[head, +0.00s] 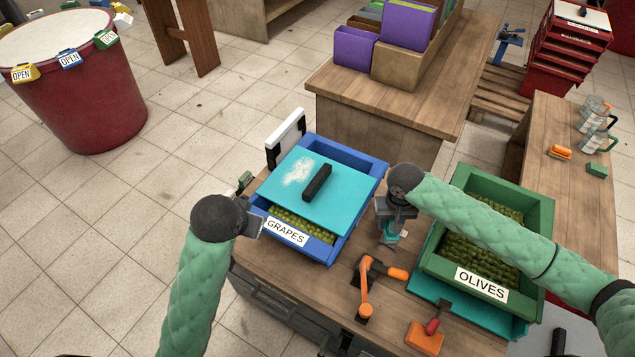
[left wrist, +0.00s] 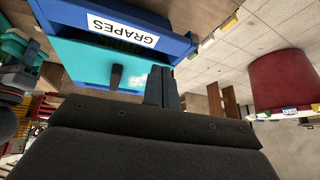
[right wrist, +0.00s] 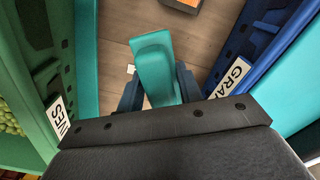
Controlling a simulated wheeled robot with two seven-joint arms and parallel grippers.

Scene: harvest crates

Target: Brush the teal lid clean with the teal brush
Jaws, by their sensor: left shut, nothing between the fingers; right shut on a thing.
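The teal lid (head: 345,200) lies over most of the blue grapes crate (head: 345,249), leaving grapes showing at its front. It has a black handle (head: 317,183) and a whitish dusty patch (head: 299,171) to the handle's left. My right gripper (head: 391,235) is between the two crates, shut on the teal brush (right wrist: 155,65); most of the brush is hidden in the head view. My left gripper (head: 257,228) is shut and empty at the crate's left front corner. Its closed fingers (left wrist: 162,88) show in the left wrist view.
A green olives crate (head: 432,266) stands at right on a teal piece (head: 421,287). An orange-handled tool (head: 366,285) and an orange brush-like tool (head: 425,338) lie on the table in front. A white-and-black panel (head: 286,138) stands behind the grapes crate.

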